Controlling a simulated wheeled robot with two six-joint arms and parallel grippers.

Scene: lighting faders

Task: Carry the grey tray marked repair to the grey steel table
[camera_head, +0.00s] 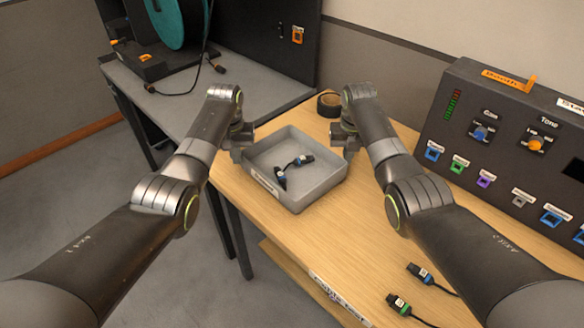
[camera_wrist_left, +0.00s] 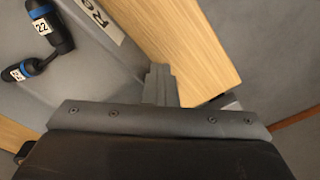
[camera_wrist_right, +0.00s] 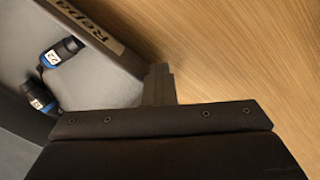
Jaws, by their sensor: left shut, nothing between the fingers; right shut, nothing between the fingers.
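The grey tray (camera_head: 318,198) is at the left part of the wooden bench, with a white label on its front-left wall. My left gripper (camera_head: 241,153) is shut and empty, just outside the tray's left corner. My right gripper (camera_head: 350,150) is shut and empty, against or close beside its right side; contact is unclear. The grey steel table (camera_head: 180,108) stands at the upper left.
The wooden bench (camera_head: 345,235) holds a black fader panel (camera_head: 510,130) at right, a roll of dark tape (camera_head: 329,104) behind the tray and two connectors (camera_head: 398,303) in front. A teal cable reel (camera_head: 180,20) stands on the grey table, with a cable trailing across it.

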